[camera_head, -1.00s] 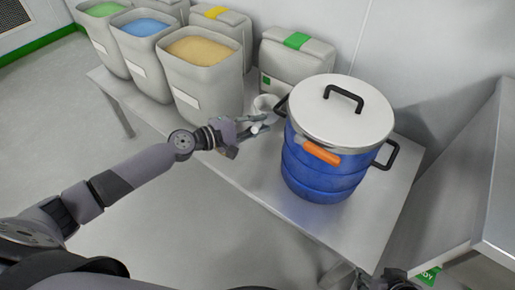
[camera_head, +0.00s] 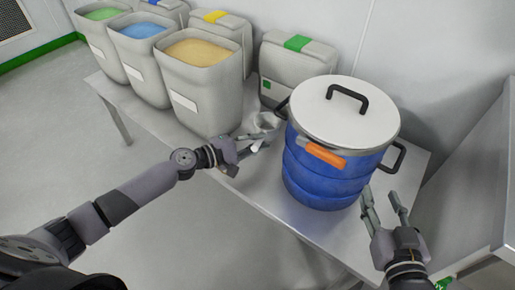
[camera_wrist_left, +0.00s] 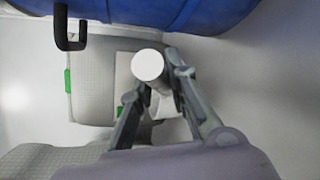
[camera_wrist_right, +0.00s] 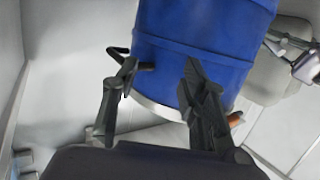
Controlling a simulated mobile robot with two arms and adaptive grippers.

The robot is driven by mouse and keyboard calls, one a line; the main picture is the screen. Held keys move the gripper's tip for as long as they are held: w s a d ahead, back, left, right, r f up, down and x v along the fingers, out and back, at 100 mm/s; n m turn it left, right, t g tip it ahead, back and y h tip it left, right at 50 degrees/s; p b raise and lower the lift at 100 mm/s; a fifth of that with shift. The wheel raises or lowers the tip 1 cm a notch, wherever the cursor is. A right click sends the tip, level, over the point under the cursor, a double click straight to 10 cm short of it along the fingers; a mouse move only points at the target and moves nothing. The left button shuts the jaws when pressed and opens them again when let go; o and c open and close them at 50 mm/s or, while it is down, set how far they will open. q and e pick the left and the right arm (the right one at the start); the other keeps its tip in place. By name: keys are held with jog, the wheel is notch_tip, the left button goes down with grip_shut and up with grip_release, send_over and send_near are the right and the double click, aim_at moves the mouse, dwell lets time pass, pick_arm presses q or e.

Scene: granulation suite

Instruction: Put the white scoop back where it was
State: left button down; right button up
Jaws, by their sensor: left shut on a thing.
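The white scoop (camera_head: 266,122) is in my left gripper (camera_head: 250,145), above the steel table between the tan-filled bin and the blue drum. In the left wrist view, the round white end of its handle (camera_wrist_left: 147,65) faces the camera between the two fingers, and its paler bowl (camera_wrist_left: 166,106) lies behind, partly hidden. My left gripper is shut on the handle. My right gripper (camera_head: 381,197) is open and empty beside the drum's lower right. In the right wrist view its fingers (camera_wrist_right: 160,70) are spread in front of the drum.
The blue drum (camera_head: 318,182) has a white lid (camera_head: 343,120), black handles and an orange clamp lever (camera_head: 325,155). Open bins with green, blue and tan (camera_head: 200,52) contents stand at the left. A closed green-latched bin (camera_head: 300,65) is behind. The table's front strip (camera_head: 262,190) is clear.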

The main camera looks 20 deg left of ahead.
pick_arm(q)
notch_tip(320, 180, down, 2)
jog(key=shift+f+b, duration=0.1)
jog(key=shift+b, duration=0.35)
pick_arm(e)
jog(key=shift+w+a+r+t+y, duration=0.1)
jog(key=shift+a+r+t+y, duration=0.1)
jog(key=shift+r+t, duration=0.55)
jog(key=shift+w+a+r+t+y, duration=0.15)
jog(key=shift+r+t, duration=0.25)
jog(key=shift+r, duration=0.75)
jog(key=shift+w+a+r+t+y, duration=0.1)
jog(key=shift+a+r+t+y, duration=0.1)
jog(key=shift+r+t, duration=0.55)
pick_arm(q)
jog(key=shift+f, duration=0.1)
pick_arm(e)
jog(key=shift+r, duration=0.45)
pick_arm(q)
jog(key=c, duration=1.6)
grip_release()
jog(key=shift+o, duration=0.2)
pick_arm(e)
jog(key=shift+r, duration=0.15)
